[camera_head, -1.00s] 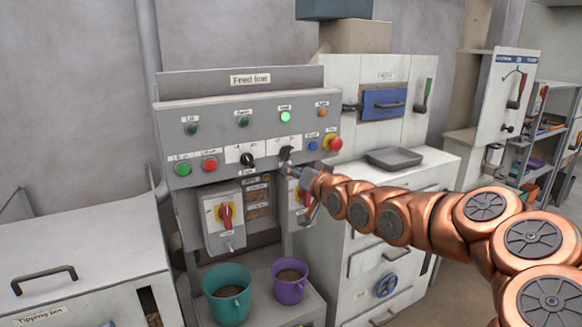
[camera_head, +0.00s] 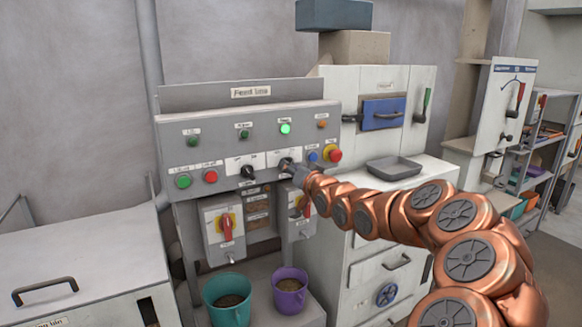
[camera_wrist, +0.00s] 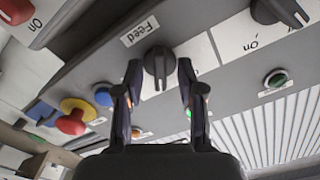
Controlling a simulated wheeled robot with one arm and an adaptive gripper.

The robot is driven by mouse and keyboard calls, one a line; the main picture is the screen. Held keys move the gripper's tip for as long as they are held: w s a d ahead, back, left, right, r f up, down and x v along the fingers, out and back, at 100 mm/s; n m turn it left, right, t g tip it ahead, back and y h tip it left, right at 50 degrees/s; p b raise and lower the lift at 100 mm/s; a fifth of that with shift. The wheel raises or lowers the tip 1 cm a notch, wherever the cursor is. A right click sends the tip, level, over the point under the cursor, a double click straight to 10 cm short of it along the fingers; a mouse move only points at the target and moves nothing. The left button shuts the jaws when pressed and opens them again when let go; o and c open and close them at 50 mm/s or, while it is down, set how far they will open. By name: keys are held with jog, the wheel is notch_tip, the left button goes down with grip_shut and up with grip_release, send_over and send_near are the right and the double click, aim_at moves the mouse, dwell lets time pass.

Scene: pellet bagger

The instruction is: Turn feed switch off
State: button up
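The feed switch is a black rotary knob (camera_head: 285,163) on the white plate at the right of the grey control panel. In the wrist view the knob (camera_wrist: 159,62) is centred beside a "Feed" label (camera_wrist: 140,31). My gripper (camera_wrist: 159,75) is open, with one dark finger on each side of the knob and gaps visible between. Whether the fingertips reach the panel depth is unclear. In the head view my gripper (camera_head: 293,170) is right at the knob and partly covers its surroundings.
A second black knob (camera_head: 247,172) sits to the left. A red-and-yellow button (camera_head: 333,155) and blue button (camera_head: 313,156) are close on the right. Red-handled switch boxes (camera_head: 226,228) hang below. Teal (camera_head: 228,302) and purple (camera_head: 290,291) buckets stand underneath.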

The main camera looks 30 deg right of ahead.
jog(key=shift+w, duration=0.1)
grip_shut()
dwell(0.3)
